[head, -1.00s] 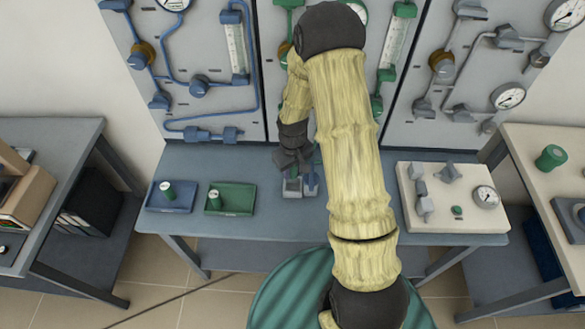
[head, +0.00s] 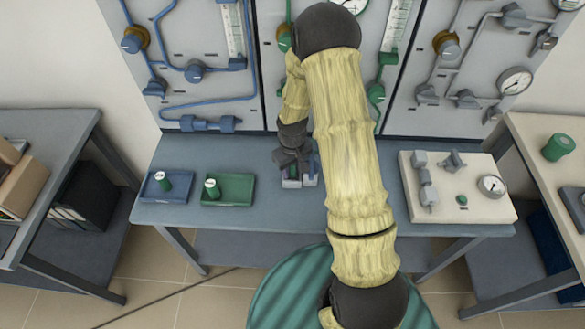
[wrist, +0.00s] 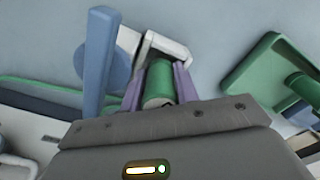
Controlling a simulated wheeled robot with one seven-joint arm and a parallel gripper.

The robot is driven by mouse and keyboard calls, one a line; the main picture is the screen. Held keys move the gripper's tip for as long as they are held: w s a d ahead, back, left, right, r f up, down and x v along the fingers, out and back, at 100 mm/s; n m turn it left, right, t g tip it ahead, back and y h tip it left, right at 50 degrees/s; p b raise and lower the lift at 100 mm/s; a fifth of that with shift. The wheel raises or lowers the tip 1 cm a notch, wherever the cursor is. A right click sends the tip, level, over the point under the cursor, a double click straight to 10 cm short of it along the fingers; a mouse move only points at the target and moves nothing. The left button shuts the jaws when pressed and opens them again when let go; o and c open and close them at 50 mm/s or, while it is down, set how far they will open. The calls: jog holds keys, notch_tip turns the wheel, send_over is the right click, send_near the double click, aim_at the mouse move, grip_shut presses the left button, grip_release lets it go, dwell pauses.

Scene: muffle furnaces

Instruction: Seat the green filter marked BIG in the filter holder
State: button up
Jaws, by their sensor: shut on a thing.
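My gripper (wrist: 158,90) is shut on a green filter (wrist: 159,84), a short cylinder between its two purple fingers. The filter's marking cannot be read. The filter holder (wrist: 172,48), a pale grey open frame, lies just beyond the filter in the wrist view, with a blue upright part (wrist: 95,60) beside it. In the head view my gripper (head: 292,166) is down at the holder (head: 291,183) on the bench, partly covering it. A little green shows between them. I cannot tell how deep the filter sits in the holder.
A blue tray (head: 150,194) and a green tray (head: 240,195) to the left each hold a green-and-white cylinder (head: 163,181) (head: 212,188). A pale panel with fittings and a gauge (head: 475,205) lies to the right. Wall panels rise behind.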

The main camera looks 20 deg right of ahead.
jog(key=shift+s+f+b, duration=0.2)
jog(key=shift+s+f, duration=0.1)
jog(key=shift+f, duration=0.3)
jog(key=shift+s+f+b, duration=0.15)
jog(key=shift+s+f, duration=0.15)
jog(key=shift+f, duration=0.25)
jog(key=shift+d, duration=0.1)
jog(key=o, duration=0.9)
jog(key=shift+w+r, duration=0.15)
jog(key=shift+r, duration=0.25)
jog(key=shift+o, duration=0.9)
notch_tip(320, 180, up, 19)
jog(key=shift+p, duration=0.45)
jog(key=shift+f, duration=0.1)
